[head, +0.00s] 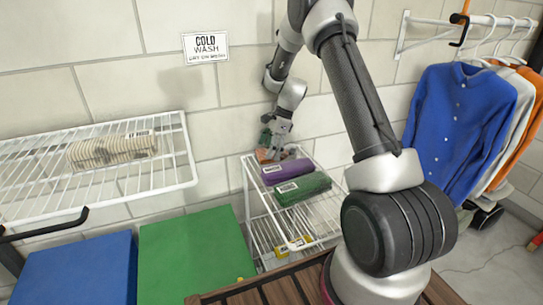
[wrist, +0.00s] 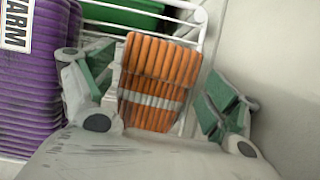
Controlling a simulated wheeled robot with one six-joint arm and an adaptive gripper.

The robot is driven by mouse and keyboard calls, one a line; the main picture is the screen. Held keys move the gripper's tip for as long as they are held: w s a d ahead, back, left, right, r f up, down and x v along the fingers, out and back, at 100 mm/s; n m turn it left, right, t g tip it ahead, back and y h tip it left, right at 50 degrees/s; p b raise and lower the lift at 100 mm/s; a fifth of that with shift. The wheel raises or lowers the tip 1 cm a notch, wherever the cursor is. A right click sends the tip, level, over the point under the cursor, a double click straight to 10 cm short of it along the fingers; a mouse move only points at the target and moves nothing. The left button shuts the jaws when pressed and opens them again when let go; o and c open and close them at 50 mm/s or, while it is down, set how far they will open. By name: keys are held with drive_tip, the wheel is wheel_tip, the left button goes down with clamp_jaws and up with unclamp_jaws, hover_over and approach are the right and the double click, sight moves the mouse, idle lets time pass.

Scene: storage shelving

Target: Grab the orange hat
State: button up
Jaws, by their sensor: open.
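The orange hat (wrist: 158,75), ribbed with a grey stripe, lies on the white wire rack in the wrist view. My gripper (wrist: 157,90) is open, with one green-padded finger at each side of the hat. The left finger is close to the hat's left edge, and a wider gap shows on the right. I cannot tell whether either finger touches it. In the head view my gripper (head: 272,146) points down at the rack's back left corner and covers most of the hat; a bit of orange (head: 263,155) shows beside it.
A purple folded item (head: 287,172) and a green one (head: 303,188) lie on the wire rack (head: 262,222) in front of the hat. The wall is close behind. A wire shelf (head: 40,190) with a beige item is at left. Hanging shirts (head: 458,125) are at right.

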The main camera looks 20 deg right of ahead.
drive_tip(key=shift+a+f, duration=0.25)
drive_tip(key=shift+f, duration=0.4)
drive_tip(key=c, duration=0.7)
drive_tip(key=shift+r, duration=0.15)
